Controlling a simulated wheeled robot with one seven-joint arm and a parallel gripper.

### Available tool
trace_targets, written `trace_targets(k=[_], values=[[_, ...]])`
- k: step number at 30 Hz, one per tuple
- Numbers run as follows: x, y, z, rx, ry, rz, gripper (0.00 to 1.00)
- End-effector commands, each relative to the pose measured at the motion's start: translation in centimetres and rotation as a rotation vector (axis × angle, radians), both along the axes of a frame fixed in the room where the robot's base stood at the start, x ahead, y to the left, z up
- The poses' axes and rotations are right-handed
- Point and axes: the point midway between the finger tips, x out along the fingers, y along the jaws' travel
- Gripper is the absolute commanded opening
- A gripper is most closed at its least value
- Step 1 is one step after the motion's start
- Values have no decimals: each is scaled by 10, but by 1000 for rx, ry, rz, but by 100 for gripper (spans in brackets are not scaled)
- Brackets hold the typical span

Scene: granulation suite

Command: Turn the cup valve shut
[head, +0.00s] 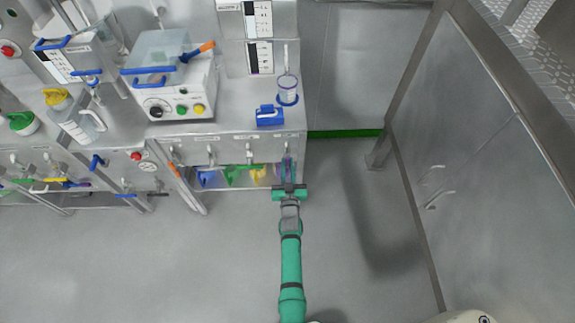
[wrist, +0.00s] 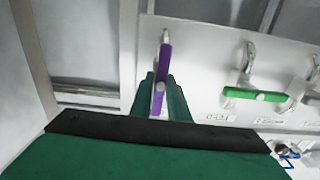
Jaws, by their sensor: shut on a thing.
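A valve with a purple lever handle (wrist: 161,72) is on the light panel in the wrist view, and its handle stands lengthwise up the picture. My gripper (wrist: 163,95) is shut on this purple handle, with one green finger at each side. In the head view my gripper (head: 289,185) is at the right end of the bench front, where the purple handle (head: 287,166) shows just beyond it. A clear cup with a dark blue-purple rim (head: 287,90) stands on the bench above, below a spout. The lower part of the handle is partly hidden by my gripper.
A valve with a green handle (wrist: 245,91) lies crosswise beside the purple one in the wrist view. A blue block-like item (head: 269,115) and a white machine with knobs (head: 174,90) are on the bench. A metal cabinet (head: 480,140) stands at right, with clear floor between.

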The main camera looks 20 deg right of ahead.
Motion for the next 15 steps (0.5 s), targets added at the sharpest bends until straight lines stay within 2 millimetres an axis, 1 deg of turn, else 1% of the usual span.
trace_targets(k=[8,15], values=[[0,0,0,89,-26,0,0],[-1,-1,-1,271,-78,0,0]])
